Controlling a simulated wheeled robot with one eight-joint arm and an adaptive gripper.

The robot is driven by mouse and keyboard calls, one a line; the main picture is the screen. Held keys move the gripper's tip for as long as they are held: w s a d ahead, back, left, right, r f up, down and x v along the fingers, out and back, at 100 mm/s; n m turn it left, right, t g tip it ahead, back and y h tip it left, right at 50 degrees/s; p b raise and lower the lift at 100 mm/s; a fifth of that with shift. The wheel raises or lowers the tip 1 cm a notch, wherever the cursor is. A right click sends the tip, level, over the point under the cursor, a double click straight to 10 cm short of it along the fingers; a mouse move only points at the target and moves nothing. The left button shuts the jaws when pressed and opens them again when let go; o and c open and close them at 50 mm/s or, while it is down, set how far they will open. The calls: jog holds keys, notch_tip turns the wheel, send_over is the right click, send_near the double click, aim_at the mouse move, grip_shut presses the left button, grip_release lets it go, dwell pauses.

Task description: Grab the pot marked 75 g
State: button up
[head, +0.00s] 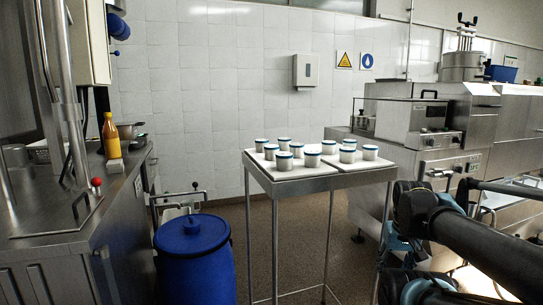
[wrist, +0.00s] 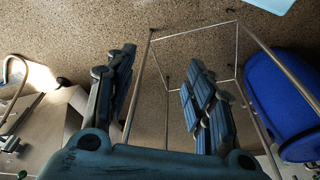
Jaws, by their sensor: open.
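Several small white pots with blue rims stand upright on the table; one is at the front left (head: 284,161), one at the front middle (head: 312,158), one at the right end (head: 370,152). Their markings are too small to read, so I cannot tell which is marked 75 g. They stand on white boards on a steel-framed table (head: 318,176). My gripper (wrist: 160,92) is open and empty in the wrist view, its two blue fingers apart above the floor and the table's frame. No pot shows in that view. My arm is at the lower right of the head view, apart from the pots.
A blue barrel (head: 194,250) stands left of the table and also shows in the wrist view (wrist: 282,105). A steel counter with a yellow bottle (head: 111,135) is at the left. Steel kitchen equipment (head: 425,115) stands behind and right. Brown floor (head: 245,225) shows between barrel and table.

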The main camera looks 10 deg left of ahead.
jog(key=shift+o, duration=1)
jog(key=w+r+n, duration=0.1)
jog(key=w+r, duration=0.2)
jog(key=r, duration=0.3)
jog(key=w+d+r+n+h, duration=0.1)
jog(key=w+r, duration=0.3)
jog(key=r, duration=0.2)
jog(key=shift+w+r, duration=0.15)
jog(key=shift+r, duration=0.05)
jog(key=w+a+r+n, duration=0.45)
jog(key=w+r, duration=0.25)
jog(key=r, duration=0.3)
notch_tip(320, 180, up, 21)
jog(key=n+g+y, duration=0.3)
jog(key=n+y, duration=0.1)
jog(key=n, duration=0.9)
send_over(273, 146)
jog(key=d, duration=0.4)
jog(key=x, duration=1.7)
jog(key=shift+w, duration=0.4)
jog(key=c, duration=1.2)
jog(key=shift+c, duration=0.2)
